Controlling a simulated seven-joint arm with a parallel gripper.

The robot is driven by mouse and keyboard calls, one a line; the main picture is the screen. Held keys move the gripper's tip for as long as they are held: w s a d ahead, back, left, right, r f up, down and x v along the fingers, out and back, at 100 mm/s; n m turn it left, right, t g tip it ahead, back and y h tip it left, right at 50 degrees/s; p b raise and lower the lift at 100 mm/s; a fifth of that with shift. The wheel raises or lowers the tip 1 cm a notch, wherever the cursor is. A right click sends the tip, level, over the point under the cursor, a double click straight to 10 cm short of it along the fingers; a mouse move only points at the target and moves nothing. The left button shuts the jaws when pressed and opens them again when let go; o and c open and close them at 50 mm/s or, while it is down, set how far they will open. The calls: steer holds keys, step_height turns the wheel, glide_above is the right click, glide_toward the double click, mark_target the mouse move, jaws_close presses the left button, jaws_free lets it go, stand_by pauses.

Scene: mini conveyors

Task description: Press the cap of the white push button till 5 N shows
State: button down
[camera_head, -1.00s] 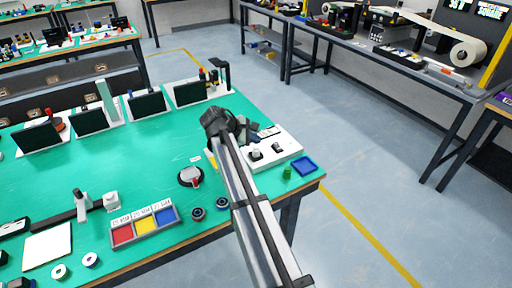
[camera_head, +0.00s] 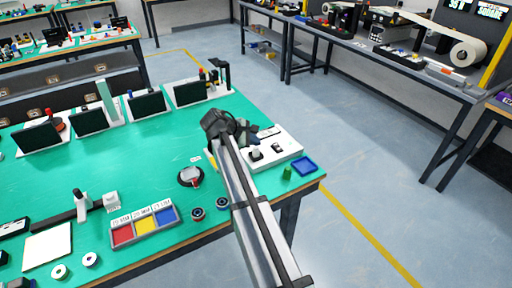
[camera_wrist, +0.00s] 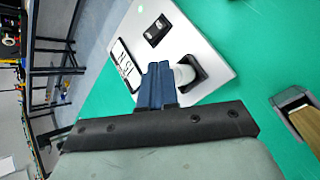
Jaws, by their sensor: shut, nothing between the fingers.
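The white push button (camera_wrist: 184,74) shows in the wrist view as a pale round cap in a dark square surround on a white panel (camera_wrist: 208,92). My gripper (camera_wrist: 157,72) is shut and empty, its dark blue fingers side by side. In this view the fingertips overlap the panel just left of the cap and hide part of that side. I cannot tell whether they touch it. A white readout plate (camera_wrist: 124,66) with dark characters, partly covered by the fingers, is too tilted to read surely. In the head view the cap (camera_head: 256,154) stands on the panel (camera_head: 289,149) beside my gripper (camera_head: 251,134).
A black rocker switch (camera_wrist: 156,30) sits on the same panel. A round base with a red part (camera_head: 190,177) stands left of my arm.

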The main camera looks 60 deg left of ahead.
mark_target(254, 148)
steer(key=shift+f, duration=0.4)
stand_by(0.7)
steer(key=shift+r, duration=0.8)
steer(key=shift+r, duration=0.1)
steer(key=shift+r, duration=2.4)
